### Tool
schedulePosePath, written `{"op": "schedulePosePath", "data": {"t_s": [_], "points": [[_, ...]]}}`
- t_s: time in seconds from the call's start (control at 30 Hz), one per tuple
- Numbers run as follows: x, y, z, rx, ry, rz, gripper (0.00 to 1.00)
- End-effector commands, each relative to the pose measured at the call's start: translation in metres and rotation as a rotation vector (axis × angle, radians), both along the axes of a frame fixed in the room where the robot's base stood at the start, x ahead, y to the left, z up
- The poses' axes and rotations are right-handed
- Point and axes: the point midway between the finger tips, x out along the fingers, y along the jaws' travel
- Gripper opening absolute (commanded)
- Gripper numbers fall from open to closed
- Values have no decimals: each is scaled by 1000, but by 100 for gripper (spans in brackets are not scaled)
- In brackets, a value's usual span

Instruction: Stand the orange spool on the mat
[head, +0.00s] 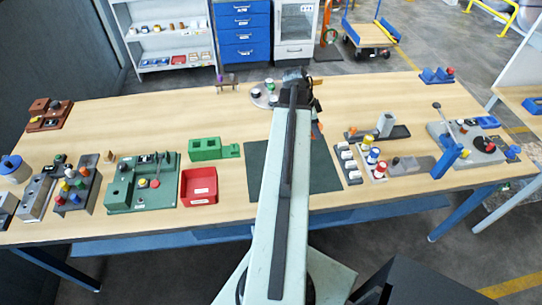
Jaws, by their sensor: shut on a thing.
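The dark green mat (322,172) lies flat on the wooden table, and my pale arm crosses over its middle. The end of my arm with my gripper (297,92) is beyond the mat's far edge, near a round grey plate. The fingertips are mostly hidden by my arm. A small orange patch (318,129) shows just right of my arm at the mat's far edge; it looks like part of the orange spool, mostly hidden. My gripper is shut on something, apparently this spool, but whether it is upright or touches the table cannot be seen.
The round grey plate (264,95) holds small spools. A red tray (199,187) and a green block (206,149) stand left of the mat. White pieces (350,163) and red, blue and yellow stacks (374,157) stand close on its right. The visible mat is bare.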

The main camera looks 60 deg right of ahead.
Motion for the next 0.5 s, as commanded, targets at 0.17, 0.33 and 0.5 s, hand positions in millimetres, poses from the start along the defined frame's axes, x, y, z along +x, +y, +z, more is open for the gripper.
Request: {"op": "schedulePosePath", "data": {"t_s": [0.17,0.33,0.5], "points": [[9,2,0,0,0,15,0],[6,1,-1,0,0,11,0],[3,-3,-29,0,0,21,0]]}}
